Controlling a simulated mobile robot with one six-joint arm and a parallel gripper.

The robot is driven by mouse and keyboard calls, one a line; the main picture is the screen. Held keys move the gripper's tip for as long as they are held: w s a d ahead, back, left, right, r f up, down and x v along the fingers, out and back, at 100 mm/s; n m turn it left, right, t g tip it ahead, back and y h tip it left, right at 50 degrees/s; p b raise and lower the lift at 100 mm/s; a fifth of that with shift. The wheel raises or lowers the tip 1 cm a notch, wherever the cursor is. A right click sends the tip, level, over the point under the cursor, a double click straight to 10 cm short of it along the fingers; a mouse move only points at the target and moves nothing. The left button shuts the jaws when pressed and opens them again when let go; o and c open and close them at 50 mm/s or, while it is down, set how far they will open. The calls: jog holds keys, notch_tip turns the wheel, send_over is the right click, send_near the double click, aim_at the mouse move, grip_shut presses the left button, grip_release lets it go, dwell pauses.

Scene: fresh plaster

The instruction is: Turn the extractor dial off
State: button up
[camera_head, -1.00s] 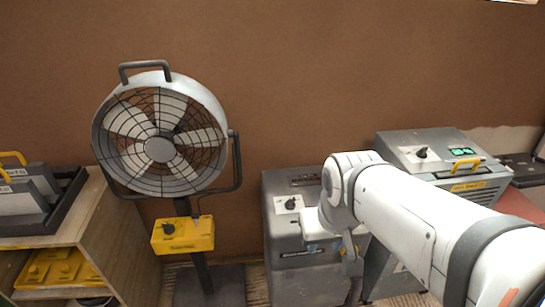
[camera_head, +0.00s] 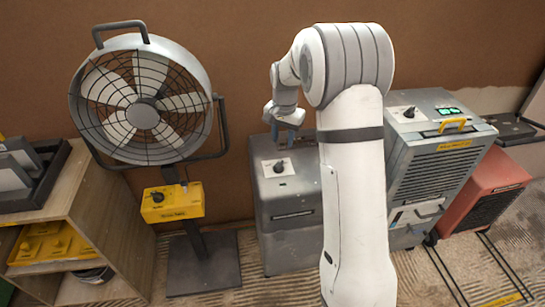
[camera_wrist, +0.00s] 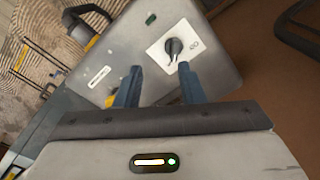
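A grey floor-standing cabinet (camera_head: 293,225) has a black dial (camera_head: 279,167) on a white plate on its top. I take it for the extractor, but its label is too small to read. My gripper (camera_head: 287,137) is above and just behind this dial, pointing down. In the wrist view the dial (camera_wrist: 174,47) lies beyond the fingertips, nearer the right finger. The fingers (camera_wrist: 158,70) are apart with nothing between them. They appear clear of the dial. The dial's exact setting cannot be read.
A large fan (camera_head: 143,115) with a yellow dial box (camera_head: 172,202) stands left. A grey-green unit (camera_head: 437,165) with its own dial (camera_head: 408,111) stands right, beside a red unit (camera_head: 490,190). A wooden shelf (camera_head: 85,205) is far left. My arm hides part of the middle.

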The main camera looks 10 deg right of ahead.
jog(key=m, duration=0.2)
send_over(279, 162)
jog(key=shift+g, duration=0.3)
notch_tip(279, 162, down, 8)
jog(key=shift+s+a+r, duration=0.1)
jog(key=shift+a+r, duration=0.05)
jog(key=shift+r, duration=0.1)
notch_tip(279, 162, down, 8)
jog(key=shift+f, duration=0.1)
jog(key=shift+c, duration=0.4)
